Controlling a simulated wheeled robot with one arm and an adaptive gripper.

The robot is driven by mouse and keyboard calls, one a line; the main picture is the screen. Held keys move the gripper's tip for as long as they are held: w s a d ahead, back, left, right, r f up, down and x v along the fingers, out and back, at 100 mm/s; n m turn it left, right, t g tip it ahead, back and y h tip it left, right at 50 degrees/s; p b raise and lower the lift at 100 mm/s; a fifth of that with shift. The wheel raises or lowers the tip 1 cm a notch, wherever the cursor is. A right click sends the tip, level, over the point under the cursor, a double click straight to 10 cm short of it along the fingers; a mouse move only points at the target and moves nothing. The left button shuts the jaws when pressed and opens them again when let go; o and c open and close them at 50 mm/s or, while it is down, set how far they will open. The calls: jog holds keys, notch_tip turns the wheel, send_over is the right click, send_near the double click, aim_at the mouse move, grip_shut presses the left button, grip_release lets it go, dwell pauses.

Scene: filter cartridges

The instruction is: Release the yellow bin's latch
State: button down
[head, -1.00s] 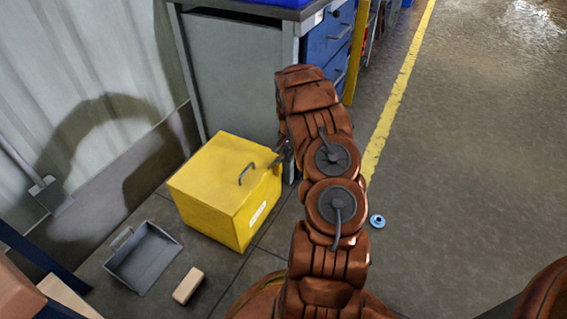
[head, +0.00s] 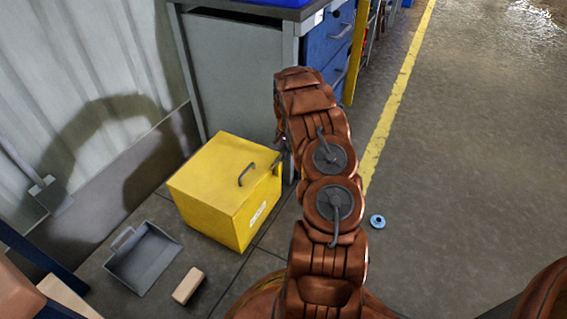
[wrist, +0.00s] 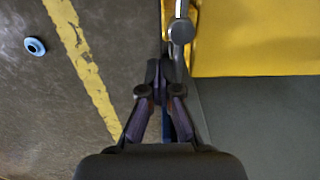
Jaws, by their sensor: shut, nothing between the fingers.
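The yellow bin (head: 215,185) stands closed on the floor, with a dark handle (head: 246,174) on its lid and a pale label on its front. In the wrist view the bin (wrist: 255,40) fills the upper right. A grey lever with a round knob (wrist: 181,31), which looks like the latch, runs along the bin's edge there. My gripper (wrist: 165,78) is shut and empty, its fingertips close by the lower part of that lever; I cannot tell whether they touch. In the head view my arm mostly hides the gripper at the bin's right side.
A grey cabinet (head: 235,75) stands close behind the bin. A grey dustpan (head: 143,258) and a tan block (head: 188,286) lie in front left. A small blue ring (head: 377,221) lies on the open floor right of my arm.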

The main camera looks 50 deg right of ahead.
jog(key=shift+s, duration=0.15)
jog(key=shift+s+d+p, duration=0.1)
jog(key=shift+s+p, duration=0.2)
jog(key=shift+s, duration=0.15)
jog(key=shift+r, duration=0.1)
notch_tip(320, 180, up, 8)
jog(key=p, duration=0.2)
jog(key=shift+p, duration=0.35)
dwell(0.4)
